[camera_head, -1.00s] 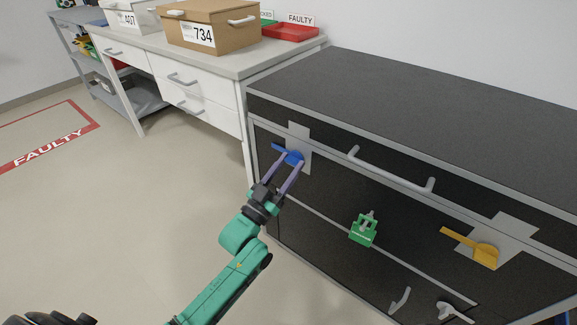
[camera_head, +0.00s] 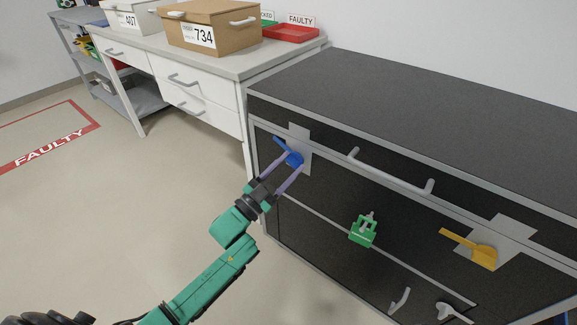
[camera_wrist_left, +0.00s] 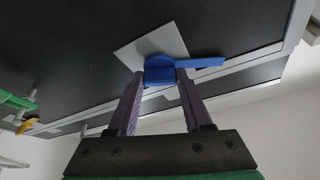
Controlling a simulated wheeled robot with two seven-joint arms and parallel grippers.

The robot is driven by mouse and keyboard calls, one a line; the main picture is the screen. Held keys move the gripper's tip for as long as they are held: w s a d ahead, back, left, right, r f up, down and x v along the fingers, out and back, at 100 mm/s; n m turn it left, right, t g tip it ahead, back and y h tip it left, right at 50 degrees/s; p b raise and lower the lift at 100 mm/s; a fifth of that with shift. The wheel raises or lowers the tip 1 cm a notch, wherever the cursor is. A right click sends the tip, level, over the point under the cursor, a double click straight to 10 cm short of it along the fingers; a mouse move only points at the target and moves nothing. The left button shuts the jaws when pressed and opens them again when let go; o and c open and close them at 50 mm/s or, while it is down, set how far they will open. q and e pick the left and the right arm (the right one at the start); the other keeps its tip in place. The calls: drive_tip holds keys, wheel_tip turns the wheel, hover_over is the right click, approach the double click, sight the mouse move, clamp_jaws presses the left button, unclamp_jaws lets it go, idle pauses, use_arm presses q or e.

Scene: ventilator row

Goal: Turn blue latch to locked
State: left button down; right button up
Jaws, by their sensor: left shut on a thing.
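The blue latch (camera_head: 289,157) sits on a grey plate (camera_head: 301,138) at the upper left of the black cabinet front. In the head view its arm points up and to the left. My left gripper (camera_head: 289,162) is shut on the blue latch, with one finger on each side of its hub. In the left wrist view the latch (camera_wrist_left: 160,74) lies between the fingertips of my left gripper (camera_wrist_left: 160,80), and its flat arm sticks out to the right past one finger. My right gripper is not in view.
A yellow latch (camera_head: 484,256), a green padlock-like piece (camera_head: 363,230) and a long grey handle (camera_head: 392,171) are on the same cabinet (camera_head: 430,95). A white bench (camera_head: 225,62) with boxes and a red tray (camera_head: 290,33) stands behind left.

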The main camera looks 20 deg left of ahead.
use_arm(q)
drive_tip(key=m+g, duration=0.1)
drive_tip(key=m, duration=0.2)
drive_tip(key=m+g+h+p, duration=0.1)
drive_tip(key=m, duration=0.2)
drive_tip(key=m+g, duration=0.1)
drive_tip(key=m, duration=0.2)
drive_tip(key=shift+a+r+g+h+p, duration=0.15)
drive_tip(key=shift+g+h+p, duration=0.25)
drive_tip(key=m+g+p, duration=0.1)
drive_tip(key=m, duration=0.3)
drive_tip(key=shift+g, duration=0.3)
drive_tip(key=shift+m+g+y+p, duration=0.4)
drive_tip(key=shift+m+p, duration=0.2)
drive_tip(key=shift+m, duration=0.8)
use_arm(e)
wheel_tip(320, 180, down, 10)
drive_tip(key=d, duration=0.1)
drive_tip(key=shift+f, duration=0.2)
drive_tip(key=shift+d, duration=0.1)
use_arm(q)
drive_tip(key=shift+c, duration=1.6)
unclamp_jaws()
drive_tip(key=shift+r, duration=0.1)
drive_tip(key=shift+a, duration=0.1)
